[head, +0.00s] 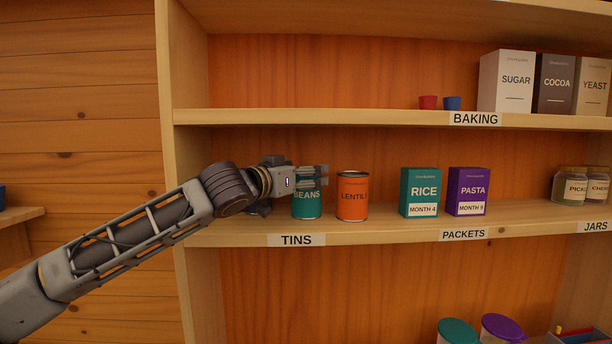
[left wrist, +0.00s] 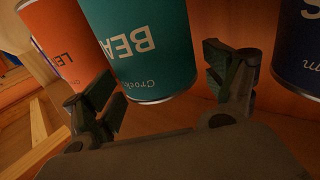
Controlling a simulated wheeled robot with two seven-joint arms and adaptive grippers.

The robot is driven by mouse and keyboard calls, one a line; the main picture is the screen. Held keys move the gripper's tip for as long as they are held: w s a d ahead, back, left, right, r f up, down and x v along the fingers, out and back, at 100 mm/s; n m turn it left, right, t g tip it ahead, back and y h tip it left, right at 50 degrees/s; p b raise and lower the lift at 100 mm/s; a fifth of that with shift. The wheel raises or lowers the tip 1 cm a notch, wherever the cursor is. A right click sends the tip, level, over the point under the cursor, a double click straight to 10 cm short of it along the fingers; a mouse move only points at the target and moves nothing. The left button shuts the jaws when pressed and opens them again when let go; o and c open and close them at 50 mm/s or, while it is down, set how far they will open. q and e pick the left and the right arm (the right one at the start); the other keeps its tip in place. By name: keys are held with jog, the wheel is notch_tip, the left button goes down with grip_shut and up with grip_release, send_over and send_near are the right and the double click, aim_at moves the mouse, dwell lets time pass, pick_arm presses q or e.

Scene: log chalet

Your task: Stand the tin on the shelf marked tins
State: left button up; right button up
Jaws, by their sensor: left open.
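A teal BEANS tin (head: 307,208) stands upright on the middle shelf above the TINS label (head: 296,240). My left gripper (head: 318,175) is open in front of the tin's upper part, hiding some of it. In the left wrist view, the BEANS tin (left wrist: 150,50) shows between the two spread fingers, with gaps at its sides. An orange LENTILS tin (head: 352,198) stands just right of it. A dark blue tin (left wrist: 299,50) stands on its other side, mostly hidden behind my wrist in the head view. My right gripper is out of view.
A RICE packet (head: 419,192) and a PASTA packet (head: 467,191) stand above the PACKETS label. Jars (head: 571,188) stand far right. The BAKING shelf (head: 330,117) runs overhead. Bare shelf lies between LENTILS and RICE. The shelf's upright side (head: 167,90) is at left.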

pick_arm(q)
jog(key=b+v, duration=0.3)
jog(key=v, duration=0.8)
